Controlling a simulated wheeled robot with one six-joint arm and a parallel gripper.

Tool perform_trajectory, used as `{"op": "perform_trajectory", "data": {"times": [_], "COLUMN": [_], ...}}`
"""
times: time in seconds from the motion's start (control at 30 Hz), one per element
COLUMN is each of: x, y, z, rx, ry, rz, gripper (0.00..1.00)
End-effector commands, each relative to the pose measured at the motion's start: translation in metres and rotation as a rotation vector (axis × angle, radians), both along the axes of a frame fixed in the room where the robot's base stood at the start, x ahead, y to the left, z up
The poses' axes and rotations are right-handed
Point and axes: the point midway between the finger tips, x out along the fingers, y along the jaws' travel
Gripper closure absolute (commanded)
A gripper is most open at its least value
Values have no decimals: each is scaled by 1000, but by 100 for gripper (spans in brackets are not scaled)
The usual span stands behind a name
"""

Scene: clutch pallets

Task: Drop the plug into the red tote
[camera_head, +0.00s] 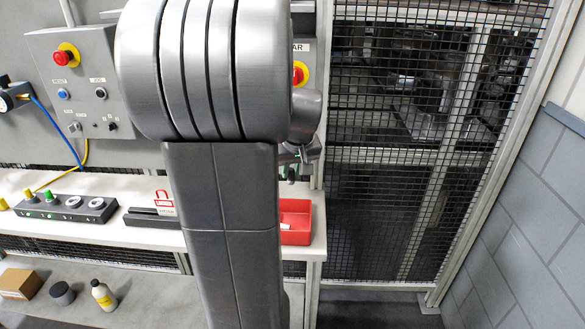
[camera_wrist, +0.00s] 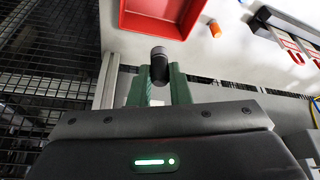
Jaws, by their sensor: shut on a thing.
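The plug (camera_wrist: 159,64) is a small dark cylinder held upright between the green fingers of my gripper (camera_wrist: 159,84) in the wrist view. The gripper is shut on it. The red tote (camera_wrist: 163,33) lies just beyond the plug in the wrist view, its near wall close to the plug's tip in the picture. In the head view the red tote (camera_head: 296,221) sits at the right end of the white shelf, partly hidden by my arm. A pale patch shows inside it. The plug cannot be made out in the head view.
An orange cap (camera_wrist: 214,28) stands beside the tote. A mesh fence (camera_head: 400,150) is right of the shelf. A bottle (camera_head: 103,295) stands below.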

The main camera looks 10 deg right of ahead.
Motion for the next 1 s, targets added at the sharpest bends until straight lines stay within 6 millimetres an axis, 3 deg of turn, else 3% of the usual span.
{"op": "perform_trajectory", "data": {"times": [0.27,0.7,1.0], "x": [0,0,0], "y": [0,0,0], "z": [-10,-58,-60], "rx": [0,1,0], "ry": [0,0,-1], "rz": [4,4,4], "gripper": [100,100,100]}}
